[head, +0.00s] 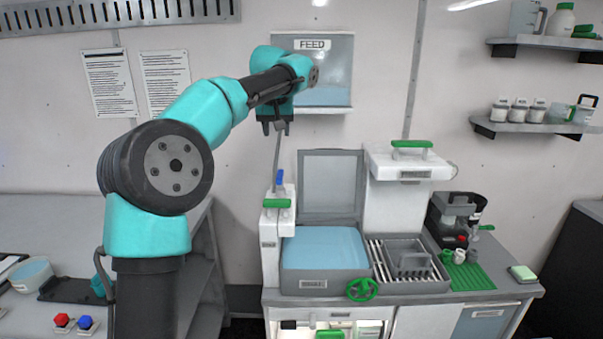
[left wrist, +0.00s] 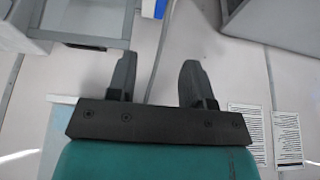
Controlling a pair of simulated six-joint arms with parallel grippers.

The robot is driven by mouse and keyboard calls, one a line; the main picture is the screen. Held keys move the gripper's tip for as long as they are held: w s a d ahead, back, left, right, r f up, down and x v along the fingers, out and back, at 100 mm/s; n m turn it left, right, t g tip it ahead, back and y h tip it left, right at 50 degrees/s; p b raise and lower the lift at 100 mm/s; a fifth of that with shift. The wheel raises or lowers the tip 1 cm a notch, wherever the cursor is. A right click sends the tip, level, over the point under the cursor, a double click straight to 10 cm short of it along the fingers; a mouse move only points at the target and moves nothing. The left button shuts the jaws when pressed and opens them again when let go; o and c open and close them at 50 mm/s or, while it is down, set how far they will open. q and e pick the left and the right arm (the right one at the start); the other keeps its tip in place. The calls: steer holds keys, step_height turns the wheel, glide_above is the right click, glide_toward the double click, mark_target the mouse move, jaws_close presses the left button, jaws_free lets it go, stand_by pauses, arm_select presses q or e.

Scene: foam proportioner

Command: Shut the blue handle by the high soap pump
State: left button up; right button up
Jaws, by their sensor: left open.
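A small blue handle (head: 280,180) stands upright at the top of a narrow white unit (head: 269,243), beside a thin grey pipe (head: 277,152). A blue piece (left wrist: 156,8) also shows at the top of the left wrist view. My left gripper (head: 275,127) is open, above the blue handle and apart from it, at the upper end of the pipe. In the left wrist view my two fingers (left wrist: 158,80) are spread, with a thin grey line passing between them in the picture. I cannot tell how close the pipe is to the fingers. My right gripper is not in view.
A green bar (head: 277,203) sits just below the blue handle. A basin with blue liquid (head: 325,248) and a raised lid (head: 331,185) stand to the right. Behind my gripper is the FEED tank (head: 325,85) on the wall. A green wheel (head: 362,289) is at the counter front.

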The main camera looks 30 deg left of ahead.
arm_select(q)
steer(key=shift+a+f, duration=0.1)
glide_toward(280, 174)
steer(key=x, duration=0.9)
steer(key=shift+f, duration=0.1)
stand_by(0.4)
jaws_close()
stand_by(0.3)
